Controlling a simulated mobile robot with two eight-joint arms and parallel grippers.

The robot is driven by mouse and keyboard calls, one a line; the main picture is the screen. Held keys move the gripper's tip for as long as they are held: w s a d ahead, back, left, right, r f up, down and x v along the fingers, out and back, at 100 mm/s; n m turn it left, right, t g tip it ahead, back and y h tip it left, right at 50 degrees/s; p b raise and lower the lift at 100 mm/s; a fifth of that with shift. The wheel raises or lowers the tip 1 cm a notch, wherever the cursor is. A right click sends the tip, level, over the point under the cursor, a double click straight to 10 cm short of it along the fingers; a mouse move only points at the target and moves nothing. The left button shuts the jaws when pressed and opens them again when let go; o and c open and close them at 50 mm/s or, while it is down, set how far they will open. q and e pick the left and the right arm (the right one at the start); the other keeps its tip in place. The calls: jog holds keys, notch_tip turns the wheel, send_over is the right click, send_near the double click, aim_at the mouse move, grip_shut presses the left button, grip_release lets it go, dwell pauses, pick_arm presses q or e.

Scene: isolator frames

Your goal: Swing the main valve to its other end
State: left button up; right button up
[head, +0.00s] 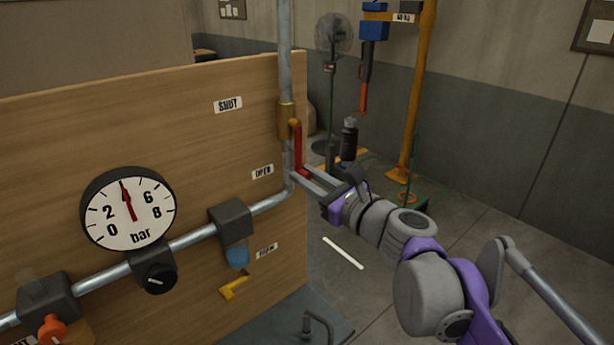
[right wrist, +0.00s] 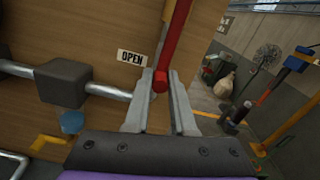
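The main valve has a brass body (head: 286,120) on the vertical pipe at the panel's right edge. Its red lever (head: 298,148) hangs straight down along the pipe, its lower end near the OPEN label (head: 262,172). The SHUT label (head: 228,104) is higher up. In the right wrist view the red lever (right wrist: 173,45) comes down with its end between my fingertips. My right gripper (head: 295,172) is open around that end, with a gap showing between the fingers; contact cannot be told. It also shows in the right wrist view (right wrist: 163,78). My left gripper is not in view.
A pressure gauge (head: 128,209), a black knob (head: 155,278), a grey block (head: 231,222) and a yellow lever (head: 234,287) sit on the wooden panel. A fan (head: 333,36) and a yellow post (head: 415,90) stand behind. Floor right of the panel is mostly clear.

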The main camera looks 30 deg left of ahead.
grip_shut()
dwell(0.7)
